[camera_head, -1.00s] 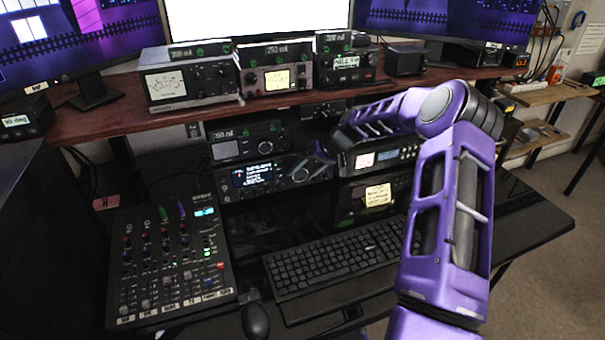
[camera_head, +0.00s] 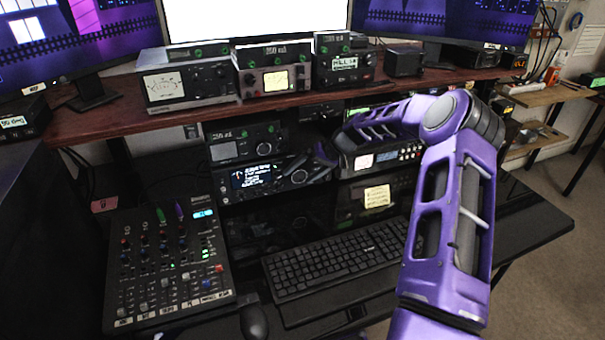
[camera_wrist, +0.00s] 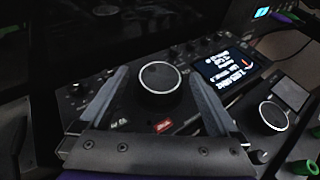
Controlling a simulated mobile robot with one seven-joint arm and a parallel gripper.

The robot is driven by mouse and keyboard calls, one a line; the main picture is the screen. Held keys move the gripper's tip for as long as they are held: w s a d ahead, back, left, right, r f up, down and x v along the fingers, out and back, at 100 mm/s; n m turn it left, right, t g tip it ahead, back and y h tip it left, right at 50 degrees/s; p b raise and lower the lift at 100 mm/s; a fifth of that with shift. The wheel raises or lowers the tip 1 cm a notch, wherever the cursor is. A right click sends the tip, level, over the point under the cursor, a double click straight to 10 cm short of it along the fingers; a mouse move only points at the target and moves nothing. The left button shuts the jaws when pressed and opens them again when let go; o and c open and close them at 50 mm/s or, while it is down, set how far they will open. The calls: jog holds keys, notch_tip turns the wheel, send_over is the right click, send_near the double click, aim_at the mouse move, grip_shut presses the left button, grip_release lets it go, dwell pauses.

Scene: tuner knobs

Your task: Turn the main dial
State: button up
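The main dial, a large round black knob with a pale rim (camera_wrist: 160,84), is on the front of the radio with a lit display (camera_wrist: 228,72). In the head view the radio (camera_head: 232,196) stands under the wooden shelf, and its dial (camera_head: 299,177) is at the right of its face. My gripper (camera_wrist: 160,72) is open, with one finger on each side of the dial in the wrist view. Gaps show between the fingers and the knob, and nothing is held. In the head view my gripper (camera_head: 312,162) is small and dark beside the dial.
A smaller knob (camera_wrist: 272,115) belongs to a neighbouring unit. The wooden shelf (camera_head: 200,118) with several meters is above. Another radio (camera_head: 378,160) is partly behind my forearm. A mixer (camera_head: 168,262), a keyboard (camera_head: 335,258) and a mouse (camera_head: 254,322) lie on the desk.

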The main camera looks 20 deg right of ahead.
jog(key=p+v, duration=0.1)
jog(key=v, duration=1.6)
jog(key=shift+s+d+r, duration=0.1)
dwell(1.2)
